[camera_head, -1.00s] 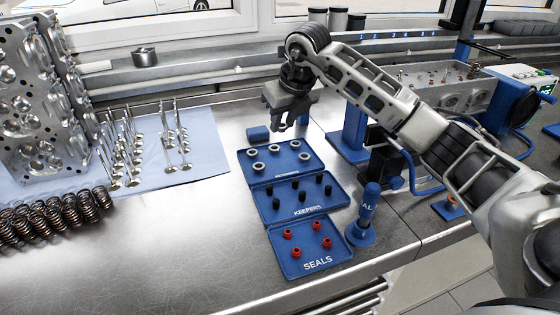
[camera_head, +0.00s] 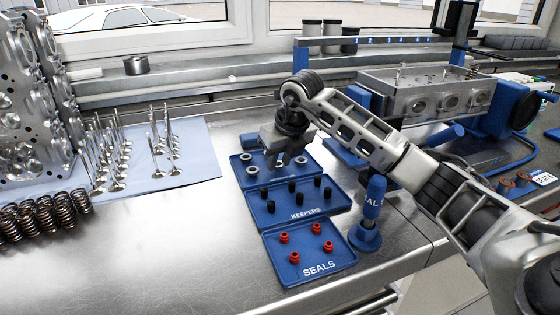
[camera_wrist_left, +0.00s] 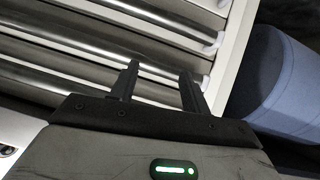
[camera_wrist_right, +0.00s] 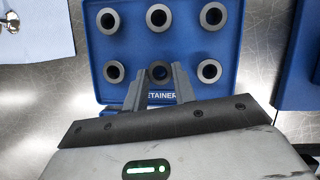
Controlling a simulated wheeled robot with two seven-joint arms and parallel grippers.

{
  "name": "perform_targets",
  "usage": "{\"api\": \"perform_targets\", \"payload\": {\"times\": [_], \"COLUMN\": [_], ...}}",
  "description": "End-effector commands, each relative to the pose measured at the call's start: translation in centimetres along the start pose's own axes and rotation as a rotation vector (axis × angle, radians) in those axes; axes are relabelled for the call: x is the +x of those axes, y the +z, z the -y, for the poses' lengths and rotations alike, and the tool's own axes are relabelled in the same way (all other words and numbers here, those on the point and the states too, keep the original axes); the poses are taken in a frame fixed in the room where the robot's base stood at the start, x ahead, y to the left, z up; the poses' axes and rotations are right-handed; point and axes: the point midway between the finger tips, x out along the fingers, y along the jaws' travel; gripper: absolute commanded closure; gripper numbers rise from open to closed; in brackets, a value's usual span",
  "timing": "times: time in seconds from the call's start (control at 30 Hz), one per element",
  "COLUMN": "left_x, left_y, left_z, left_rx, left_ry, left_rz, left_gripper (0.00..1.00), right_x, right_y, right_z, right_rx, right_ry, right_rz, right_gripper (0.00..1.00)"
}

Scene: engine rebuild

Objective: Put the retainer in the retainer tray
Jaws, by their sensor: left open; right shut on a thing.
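The blue retainer tray (camera_head: 266,180) lies at the back of the row of trays on the bench, and the right wrist view shows it from above (camera_wrist_right: 135,42). Ring-shaped grey retainers sit in it in two rows. My right gripper (camera_head: 281,163) is low over this tray and hides part of it. In the right wrist view its fingertips (camera_wrist_right: 161,78) are shut on a retainer (camera_wrist_right: 160,71) at the middle of the lower row. Whether that retainer touches the tray floor I cannot tell. My left gripper (camera_wrist_left: 160,82) is open and empty, facing metal drawer fronts.
The keepers tray (camera_head: 330,207) and seals tray (camera_head: 335,262) lie in front of the retainer tray. A blue-handled tool (camera_head: 374,200) stands to their right. Valves (camera_head: 117,160) stand on a pale cloth at left, with springs (camera_head: 45,215) before them. The bench front left is clear.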

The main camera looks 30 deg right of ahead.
Motion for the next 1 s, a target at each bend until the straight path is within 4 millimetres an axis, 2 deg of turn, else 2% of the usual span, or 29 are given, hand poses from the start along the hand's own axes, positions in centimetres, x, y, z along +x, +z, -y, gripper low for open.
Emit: {"api": "perform_targets", "payload": {"times": [0.1, 0.13, 0.2, 0.47, 0.57, 0.67, 1.0], "left_x": [0.1, 0.1, 0.1, 0.1, -0.2, -0.7, -2.0], "left_y": [0.3, 0.2, 0.2, 0.2, -0.1, -0.6, -1.7], "left_z": [0.1, 0.1, 0.1, 0.1, 0.1, 0.1, 0.5], "left_rx": [-0.001, -0.001, -0.001, -0.001, 0.001, 0.01, 0.072], "left_ry": [-0.001, -0.001, -0.001, -0.002, -0.004, -0.01, -0.037], "left_rz": [-0.001, -0.001, -0.001, 0.001, 0.004, 0.013, 0.061], "left_gripper": [0.53, 0.53, 0.53, 0.53, 0.53, 0.53, 0.53], "right_x": [0.4, 0.3, 0.3, 0.2, -0.6, -2.2, -9.4], "right_y": [-0.2, -0.1, -0.1, -0.1, 0.1, 0.3, 0.3], "right_z": [0.0, 0.0, 0.0, 0.0, 0.0, 0.1, 0.1], "right_rx": [0.0, 0.0, 0.0, 0.0, 0.0, -0.002, -0.002], "right_ry": [-0.001, -0.001, -0.001, 0.0, 0.0, -0.002, -0.002], "right_rz": [-0.001, -0.001, -0.001, 0.0, 0.001, 0.002, 0.001], "right_gripper": [0.95, 0.65, 0.52, 0.52, 0.52, 0.52, 0.52]}}
